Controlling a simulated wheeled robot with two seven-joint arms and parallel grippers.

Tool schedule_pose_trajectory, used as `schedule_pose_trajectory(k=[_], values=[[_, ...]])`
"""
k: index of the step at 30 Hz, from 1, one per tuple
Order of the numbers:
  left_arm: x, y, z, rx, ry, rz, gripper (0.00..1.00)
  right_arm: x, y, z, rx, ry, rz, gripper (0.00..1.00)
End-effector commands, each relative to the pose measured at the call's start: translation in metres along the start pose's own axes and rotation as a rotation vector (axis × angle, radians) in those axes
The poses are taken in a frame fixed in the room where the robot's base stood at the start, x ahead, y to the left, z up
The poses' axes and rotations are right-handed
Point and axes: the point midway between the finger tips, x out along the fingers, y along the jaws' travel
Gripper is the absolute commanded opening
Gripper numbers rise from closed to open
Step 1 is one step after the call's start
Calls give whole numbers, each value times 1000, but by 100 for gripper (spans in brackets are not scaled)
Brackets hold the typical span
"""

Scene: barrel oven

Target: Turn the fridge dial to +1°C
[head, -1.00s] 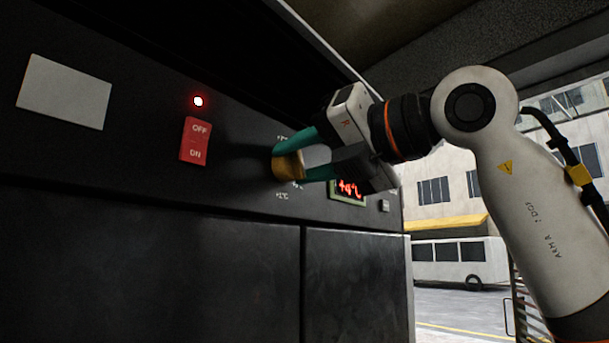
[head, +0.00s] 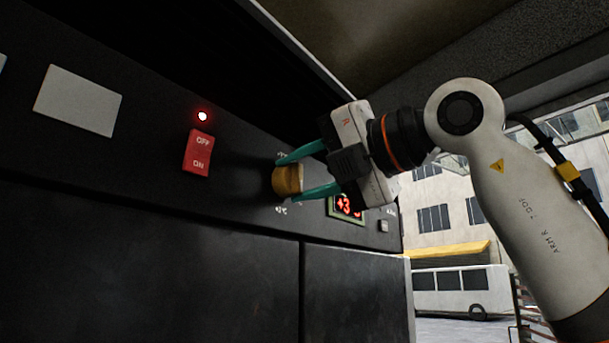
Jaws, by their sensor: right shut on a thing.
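The fridge dial (head: 287,180) is a brass-coloured round knob on the dark front panel. My right gripper (head: 292,176) is shut on it, with one teal finger above and one below. Small temperature marks sit around the dial, partly hidden by the fingers. The red digital display (head: 346,206) to the right of the dial is partly covered by the gripper body; it seems to read "+3", with the rest hidden. My left gripper is not in view.
A red OFF/ON rocker switch (head: 198,153) is left of the dial, with a lit red lamp (head: 203,117) above it. A blank pale plate (head: 78,100) is further left. A small button (head: 384,226) is right of the display. Dark doors (head: 355,290) lie below.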

Motion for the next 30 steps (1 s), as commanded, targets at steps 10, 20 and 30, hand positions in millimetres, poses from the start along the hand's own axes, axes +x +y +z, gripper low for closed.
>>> schedule_pose_trajectory(k=[10,20,30], values=[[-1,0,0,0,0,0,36,-2,-2,-2,1,6,-6,59],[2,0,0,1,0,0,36,-4,0,-1,0,3,-3,59],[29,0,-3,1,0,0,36,-66,2,0,0,8,-5,59]])
